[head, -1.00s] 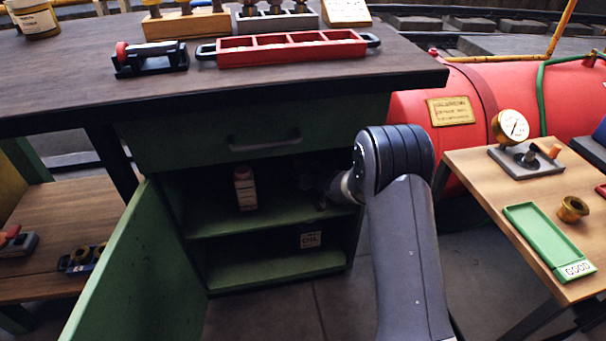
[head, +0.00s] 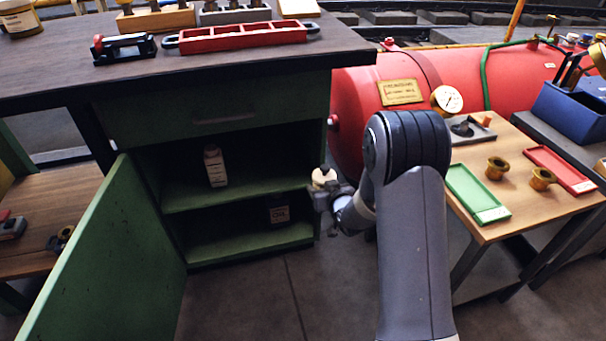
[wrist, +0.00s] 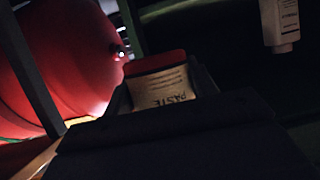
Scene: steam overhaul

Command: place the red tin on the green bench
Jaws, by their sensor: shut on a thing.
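The red tin (wrist: 155,64) shows in the wrist view with a red top and a pale label reading PASTE, upside down in the picture. My gripper (wrist: 162,90) is shut on it; the jaws hide its sides and lower part. In the head view the tin (head: 324,176) is a small pale shape in my gripper (head: 325,192), just right of the open cupboard and below the bench top level. The green bench (head: 215,62) has a dark wooden top, a green drawer front and an open cupboard below.
A red tray (head: 240,40) and a black tool (head: 123,48) stand on the bench top. A green door (head: 110,255) hangs open at left. A white bottle (head: 215,166) stands on the cupboard shelf. A red boiler (head: 350,100) and a wooden side table (head: 520,210) are at right.

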